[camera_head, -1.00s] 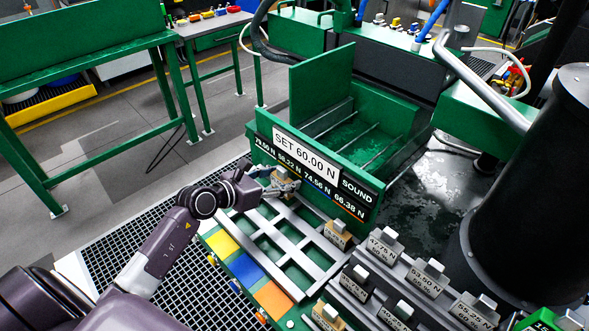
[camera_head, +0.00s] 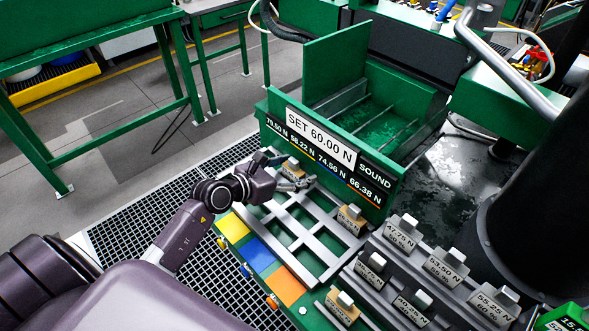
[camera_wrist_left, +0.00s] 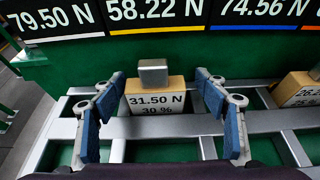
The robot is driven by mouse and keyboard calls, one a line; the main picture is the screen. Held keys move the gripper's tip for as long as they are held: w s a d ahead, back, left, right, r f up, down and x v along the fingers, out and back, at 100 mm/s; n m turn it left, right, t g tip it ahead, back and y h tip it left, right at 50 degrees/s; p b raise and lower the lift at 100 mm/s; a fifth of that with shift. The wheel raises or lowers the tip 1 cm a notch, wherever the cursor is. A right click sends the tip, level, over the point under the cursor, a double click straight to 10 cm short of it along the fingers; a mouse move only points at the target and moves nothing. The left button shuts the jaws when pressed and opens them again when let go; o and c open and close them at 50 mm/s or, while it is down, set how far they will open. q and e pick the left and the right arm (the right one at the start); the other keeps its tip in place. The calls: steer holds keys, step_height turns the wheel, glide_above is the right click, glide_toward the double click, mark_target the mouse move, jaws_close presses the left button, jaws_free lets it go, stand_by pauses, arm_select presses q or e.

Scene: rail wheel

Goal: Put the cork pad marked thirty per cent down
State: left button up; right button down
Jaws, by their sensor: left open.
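The cork pad marked 31.50 N and 30 % (camera_wrist_left: 155,103) stands upright on the silver grid frame (camera_wrist_left: 175,126), just in front of the green panel and below the 58.22 N label. It is tan with a white label and a grey metal knob on top. In the head view the same pad (camera_head: 293,168) is at the frame's back edge. My left gripper (camera_wrist_left: 160,88) is open, with one blue-padded finger on each side of the pad and visible gaps between. In the head view the left gripper (camera_head: 286,174) reaches in from the left. My right gripper is not in view.
Another tan pad (camera_head: 351,219) stands at the frame's right end. Several weighted pads stand on a grey rack (camera_head: 402,265) at right. A green-walled bay (camera_head: 375,125) rises behind the panel. Yellow, blue and orange patches (camera_head: 256,254) lie in front of the frame.

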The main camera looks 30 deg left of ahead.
arm_select(q)
steer(key=b+v, duration=0.1)
steer(key=v, duration=0.9)
steer(key=shift+s+a+b, duration=0.1)
steer(key=shift+s+b, duration=0.15)
steer(key=shift+b, duration=0.1)
steer(key=shift+v, duration=0.8)
steer(key=shift+w+r, duration=0.1)
